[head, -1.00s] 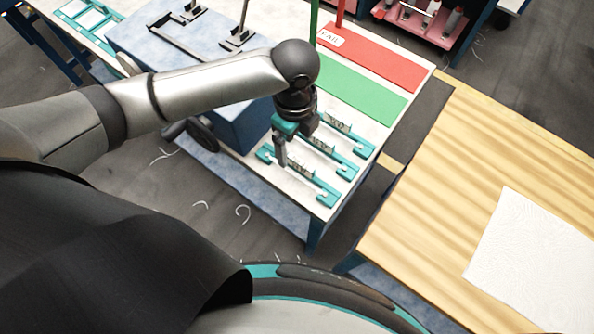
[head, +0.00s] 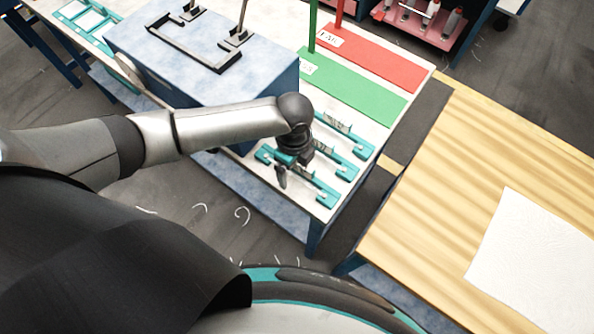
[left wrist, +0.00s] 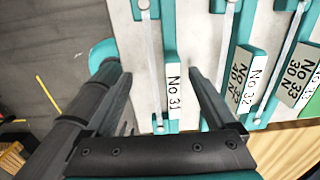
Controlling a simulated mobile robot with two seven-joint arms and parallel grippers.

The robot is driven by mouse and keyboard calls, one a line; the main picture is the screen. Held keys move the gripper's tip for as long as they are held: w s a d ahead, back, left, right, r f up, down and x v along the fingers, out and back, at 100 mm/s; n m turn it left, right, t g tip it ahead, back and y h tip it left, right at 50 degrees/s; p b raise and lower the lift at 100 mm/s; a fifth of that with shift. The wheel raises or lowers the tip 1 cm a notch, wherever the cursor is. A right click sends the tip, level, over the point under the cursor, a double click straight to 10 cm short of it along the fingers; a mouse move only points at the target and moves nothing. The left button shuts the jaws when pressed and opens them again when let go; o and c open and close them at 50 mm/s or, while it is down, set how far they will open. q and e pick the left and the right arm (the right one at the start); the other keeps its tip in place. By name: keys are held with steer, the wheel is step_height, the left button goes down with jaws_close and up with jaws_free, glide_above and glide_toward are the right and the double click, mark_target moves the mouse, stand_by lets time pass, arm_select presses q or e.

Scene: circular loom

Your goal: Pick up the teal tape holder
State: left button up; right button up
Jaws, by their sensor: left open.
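Several teal tape holders lie side by side on the white table top. The front one (head: 328,198) is under my left gripper (head: 293,178), which partly hides it. The middle holder (head: 347,173) and the back holder (head: 362,150) lie behind it. In the left wrist view my left gripper (left wrist: 152,72) is open, with its fingers on either side of the holder labelled No 31 (left wrist: 170,40) and its pale strip. I see no contact, and the fingers look empty. The No 32 holder (left wrist: 244,35) lies just right of the right finger. My right gripper is not in view.
A blue box (head: 210,70) with black brackets stands behind my left arm. A green mat (head: 350,88) and a red mat (head: 375,57) lie farther back. A wooden table (head: 450,190) with a white sheet (head: 535,245) is at the right, across a gap.

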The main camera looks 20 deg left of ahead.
mark_target(295, 172)
arm_select(q)
steer(key=shift+c, duration=0.2)
jaws_close()
stand_by(0.4)
steer(key=shift+r, duration=0.1)
step_height(295, 172, up, 20)
steer(key=p, duration=0.2)
stand_by(0.3)
steer(key=c, duration=0.6)
jaws_free()
jaws_close()
